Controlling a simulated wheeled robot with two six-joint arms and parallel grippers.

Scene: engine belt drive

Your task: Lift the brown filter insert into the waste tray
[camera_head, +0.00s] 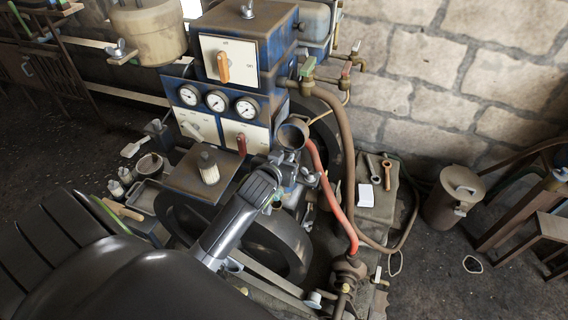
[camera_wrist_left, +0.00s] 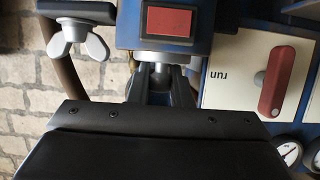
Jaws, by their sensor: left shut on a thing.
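My left gripper (camera_head: 273,176) reaches in beside the blue engine, just below a round metal cup (camera_head: 292,134). In the left wrist view its dark fingers (camera_wrist_left: 162,88) are shut around a short pale metal piece (camera_wrist_left: 161,58), under a blue block with a red rectangle. I cannot tell whether this piece belongs to the filter insert. No clearly brown insert can be made out. A pale ribbed cylinder (camera_head: 209,168) stands on a brown plate left of the gripper. A small grey tray (camera_head: 146,196), perhaps the waste tray, lies farther left. My right gripper is not in view.
A red hose (camera_head: 328,185) and a brown hose (camera_head: 346,130) run just right of the gripper. A wing nut (camera_wrist_left: 75,40) and a red lever (camera_wrist_left: 276,82) flank it in the wrist view. A lidded can (camera_head: 453,197) stands on the floor at right.

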